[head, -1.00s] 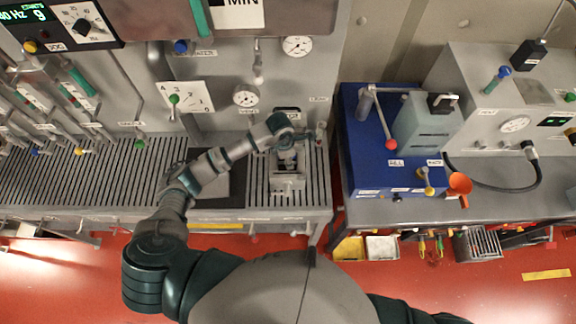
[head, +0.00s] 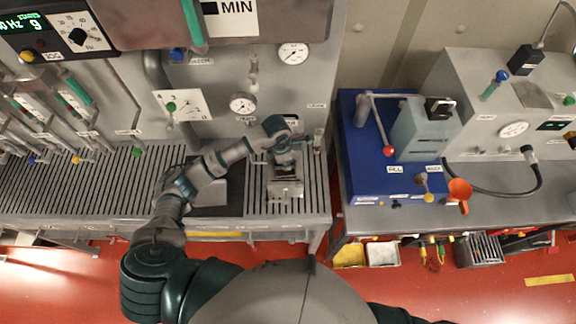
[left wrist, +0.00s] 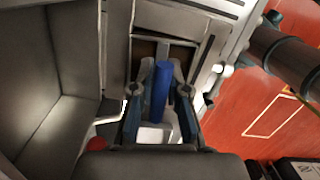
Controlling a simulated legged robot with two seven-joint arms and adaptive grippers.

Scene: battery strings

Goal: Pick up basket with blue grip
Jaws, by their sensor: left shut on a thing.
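The blue grip (left wrist: 160,90) shows in the left wrist view as an upright blue bar between the two fingers of my left gripper (left wrist: 160,105). The fingers are shut on it. A pale part of the basket (left wrist: 152,134) shows below the grip. In the head view my left gripper (head: 284,158) is over the right part of the slatted bench, with a small grey metal basket (head: 286,189) just below it. The blue grip is hidden there by the gripper. I cannot tell whether the basket touches the bench. My right gripper is out of view.
The slatted bench (head: 75,190) has a dark recess (head: 215,195) left of the basket. A panel with gauges (head: 242,103) and valves stands behind. To the right is a blue machine (head: 375,170) with an orange funnel (head: 460,190). Red floor lies in front.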

